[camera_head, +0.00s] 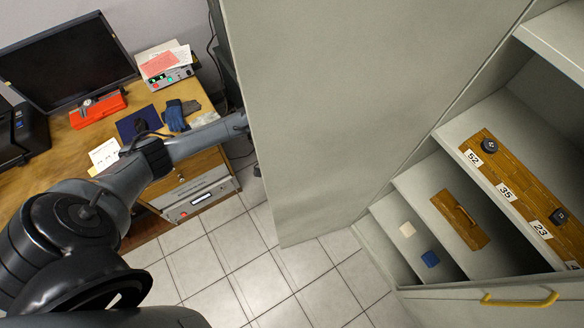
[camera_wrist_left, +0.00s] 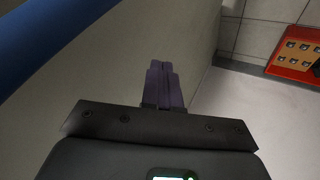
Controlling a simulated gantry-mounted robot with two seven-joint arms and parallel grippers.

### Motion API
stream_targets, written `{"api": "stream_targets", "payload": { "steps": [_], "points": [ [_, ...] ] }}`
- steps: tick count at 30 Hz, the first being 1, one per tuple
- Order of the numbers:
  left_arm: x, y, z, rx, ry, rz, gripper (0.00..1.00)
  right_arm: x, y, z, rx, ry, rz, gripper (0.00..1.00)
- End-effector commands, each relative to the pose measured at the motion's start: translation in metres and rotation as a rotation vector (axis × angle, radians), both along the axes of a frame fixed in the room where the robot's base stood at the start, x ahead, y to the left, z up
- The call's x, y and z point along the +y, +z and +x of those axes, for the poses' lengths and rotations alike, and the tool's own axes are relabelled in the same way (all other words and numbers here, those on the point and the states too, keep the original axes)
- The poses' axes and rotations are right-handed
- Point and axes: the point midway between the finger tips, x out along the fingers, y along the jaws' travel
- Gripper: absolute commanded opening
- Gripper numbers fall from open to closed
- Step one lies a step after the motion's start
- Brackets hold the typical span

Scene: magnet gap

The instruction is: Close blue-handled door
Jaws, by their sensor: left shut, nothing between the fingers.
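The large grey door panel (camera_head: 340,110) stands swung open from the cabinet in the head view. Its outer face fills the left of the left wrist view (camera_wrist_left: 110,75). A blue bar, which looks like the door's handle (camera_wrist_left: 60,30), crosses the upper left corner of that view, close to the camera. My left arm reaches behind the door's free edge, so the door hides my left gripper in the head view. In the wrist view my left gripper (camera_wrist_left: 162,68) is shut and empty. Its fingertips are in front of the door face, to the right of the blue bar; contact cannot be told.
The open cabinet's shelves hold a wooden board (camera_head: 510,190) with number labels and a wooden block (camera_head: 460,218). Another door with a yellow handle (camera_head: 520,299) is at lower right. A desk (camera_head: 75,150) with a monitor (camera_head: 70,62) stands at left. Tiled floor (camera_head: 215,255) is clear.

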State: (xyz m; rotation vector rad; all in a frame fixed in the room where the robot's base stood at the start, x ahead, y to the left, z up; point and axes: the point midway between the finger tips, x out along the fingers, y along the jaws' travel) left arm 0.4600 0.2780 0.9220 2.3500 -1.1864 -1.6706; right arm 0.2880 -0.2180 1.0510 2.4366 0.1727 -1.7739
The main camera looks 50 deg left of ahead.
Motion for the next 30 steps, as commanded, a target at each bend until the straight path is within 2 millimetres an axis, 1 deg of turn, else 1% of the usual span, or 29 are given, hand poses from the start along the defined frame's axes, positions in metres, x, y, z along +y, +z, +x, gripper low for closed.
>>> {"api": "stream_targets", "payload": {
  "steps": [1,7,21,25,28,30],
  "points": [
    [-0.006,0.003,-0.004,0.000,0.000,-0.001,0.00,-0.001,0.007,0.000,-0.001,0.001,-0.002,0.52],
    [-0.020,0.002,-0.010,0.000,0.000,0.000,0.00,-0.002,0.012,0.000,-0.003,0.005,-0.007,0.52],
    [-0.024,0.001,-0.012,-0.001,0.001,0.000,0.00,-0.001,0.012,0.000,-0.003,0.003,-0.004,0.52],
    [-0.028,0.002,-0.012,0.000,0.006,0.001,0.00,0.000,0.015,0.000,-0.001,0.001,-0.001,0.52],
    [-0.037,0.004,-0.014,0.001,0.019,-0.002,0.00,0.000,0.021,0.000,-0.001,-0.001,0.003,0.52],
    [-0.048,0.005,-0.016,0.002,0.032,-0.003,0.00,0.001,0.027,0.000,0.000,-0.003,0.004,0.52]
  ]
}}
